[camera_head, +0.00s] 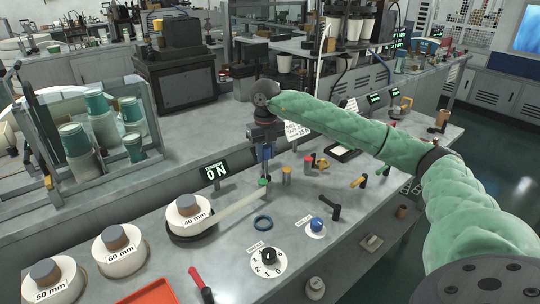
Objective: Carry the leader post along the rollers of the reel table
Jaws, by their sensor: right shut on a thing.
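My right gripper (264,148), at the end of the green-sleeved arm, points down over the reel table (215,255). It is shut on the slim leader post (263,182), which has blue and green parts. A pale tape strip (238,207) runs from the 40 mm reel (188,211) to the foot of the post. A short brass-coloured roller (286,175) and a red-topped post (309,163) stand just right of the gripper. I cannot tell whether the post touches the table. My left gripper is not in view.
The 60 mm reel (119,249) and 50 mm reel (51,279) stand at the left. A display (213,172) stands behind the tape.

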